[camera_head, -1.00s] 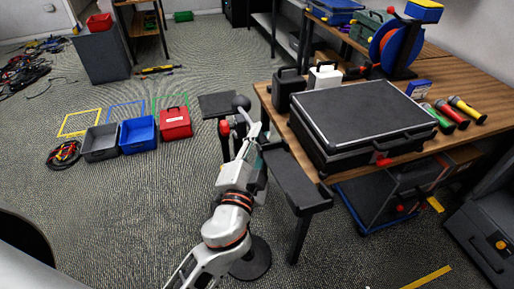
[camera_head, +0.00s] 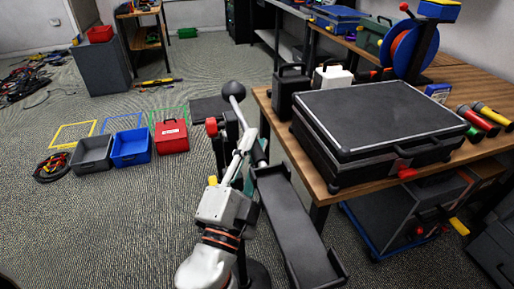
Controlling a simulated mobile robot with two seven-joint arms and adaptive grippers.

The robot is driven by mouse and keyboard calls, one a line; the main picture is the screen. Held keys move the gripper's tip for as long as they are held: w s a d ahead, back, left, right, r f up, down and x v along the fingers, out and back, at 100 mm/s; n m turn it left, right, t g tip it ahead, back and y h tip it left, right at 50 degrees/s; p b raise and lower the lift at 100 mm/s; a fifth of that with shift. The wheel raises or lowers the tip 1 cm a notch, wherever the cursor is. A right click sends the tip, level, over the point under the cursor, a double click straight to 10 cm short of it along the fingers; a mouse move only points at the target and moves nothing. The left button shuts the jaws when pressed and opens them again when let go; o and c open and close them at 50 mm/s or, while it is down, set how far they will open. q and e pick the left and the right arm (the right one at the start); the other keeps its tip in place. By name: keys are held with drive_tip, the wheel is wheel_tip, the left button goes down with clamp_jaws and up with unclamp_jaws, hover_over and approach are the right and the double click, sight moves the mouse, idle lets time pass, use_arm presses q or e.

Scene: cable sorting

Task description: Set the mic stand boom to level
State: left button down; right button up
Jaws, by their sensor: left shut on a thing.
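The mic stand boom (camera_head: 240,112) is a grey rod with a dark ball at its upper end. It slopes up and to the left, clearly tilted in the picture. My left gripper (camera_head: 246,141) comes up from the bottom and is shut on the boom below the ball. A red knob (camera_head: 211,127) shows just left of the boom on dark upright parts. The stand's dark round base (camera_head: 258,275) is partly hidden behind my left arm. The boom's lower part is hidden by the gripper. My right gripper is out of view.
A dark trough (camera_head: 292,225) lies close right of my arm, beside the wooden table (camera_head: 345,186) with a large black case (camera_head: 382,116). Grey (camera_head: 92,152), blue (camera_head: 131,147) and red (camera_head: 171,136) bins stand on the floor at left. The floor at lower left is clear.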

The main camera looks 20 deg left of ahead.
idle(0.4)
use_arm(q)
drive_tip(key=c, duration=1.9)
unclamp_jaws()
drive_tip(key=shift+f, duration=0.1)
drive_tip(key=shift+s+f, duration=0.1)
drive_tip(key=shift+s, duration=0.05)
drive_tip(key=shift+s+f, duration=0.25)
drive_tip(key=shift+s, duration=0.3)
drive_tip(key=v, duration=1)
drive_tip(key=shift+s, duration=0.3)
